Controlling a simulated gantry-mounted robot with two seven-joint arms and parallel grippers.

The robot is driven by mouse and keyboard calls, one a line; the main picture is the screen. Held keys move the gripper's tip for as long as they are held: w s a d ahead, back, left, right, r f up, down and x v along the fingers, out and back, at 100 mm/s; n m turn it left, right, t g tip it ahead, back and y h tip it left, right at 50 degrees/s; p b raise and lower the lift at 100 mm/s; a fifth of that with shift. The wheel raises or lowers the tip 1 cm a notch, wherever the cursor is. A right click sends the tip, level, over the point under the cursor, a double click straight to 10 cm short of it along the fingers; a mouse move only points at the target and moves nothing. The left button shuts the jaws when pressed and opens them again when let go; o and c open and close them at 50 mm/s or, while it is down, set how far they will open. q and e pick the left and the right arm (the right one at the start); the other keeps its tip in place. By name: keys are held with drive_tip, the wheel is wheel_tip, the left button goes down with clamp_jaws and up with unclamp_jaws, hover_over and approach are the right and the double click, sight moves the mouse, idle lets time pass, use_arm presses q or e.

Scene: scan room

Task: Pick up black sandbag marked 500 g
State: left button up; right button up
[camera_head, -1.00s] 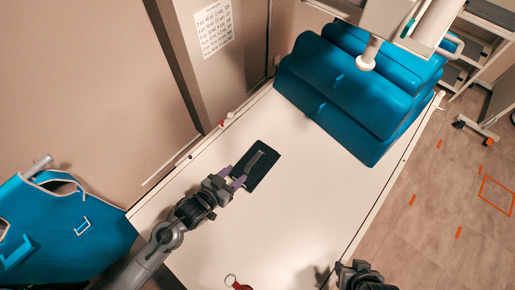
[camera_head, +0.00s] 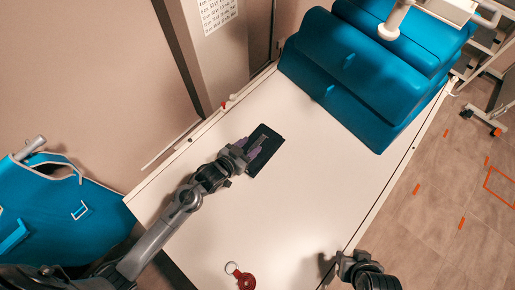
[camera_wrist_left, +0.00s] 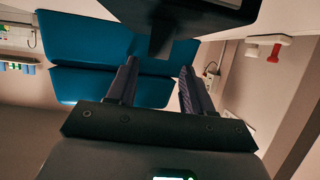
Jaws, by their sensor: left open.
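The black sandbag (camera_head: 267,160) lies flat on the white table, left of the blue cushions. No marking on it can be read. My left gripper (camera_head: 257,147) is open, with its purple fingers over the sandbag. In the left wrist view the dark sandbag (camera_wrist_left: 185,12) fills the top, and a narrow black strip of it (camera_wrist_left: 162,42) reaches down between the two open fingers (camera_wrist_left: 158,75). I cannot tell whether the fingers touch it. My right gripper (camera_head: 345,265) is at the table's front right edge, away from the sandbag; its fingers are unclear.
Blue cushions (camera_head: 350,80) stand on the far right part of the white table (camera_head: 310,190). A red key tag (camera_head: 246,281) with a ring lies near the front edge. A blue apron-like item (camera_head: 60,220) is at the left. The table's middle is clear.

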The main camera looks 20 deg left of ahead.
sight(257, 143)
use_arm(q)
drive_tip(key=shift+s+d+f+x, duration=0.1)
drive_tip(key=shift+f+x, duration=0.05)
drive_tip(key=shift+x, duration=0.65)
drive_tip(key=shift+s+d+f+x, duration=0.1)
drive_tip(key=shift+x, duration=0.7)
drive_tip(key=shift+s+d+f+x, duration=0.1)
drive_tip(key=shift+f+x, duration=0.05)
drive_tip(key=shift+x, duration=0.65)
clamp_jaws()
drive_tip(key=shift+w+r, duration=0.1)
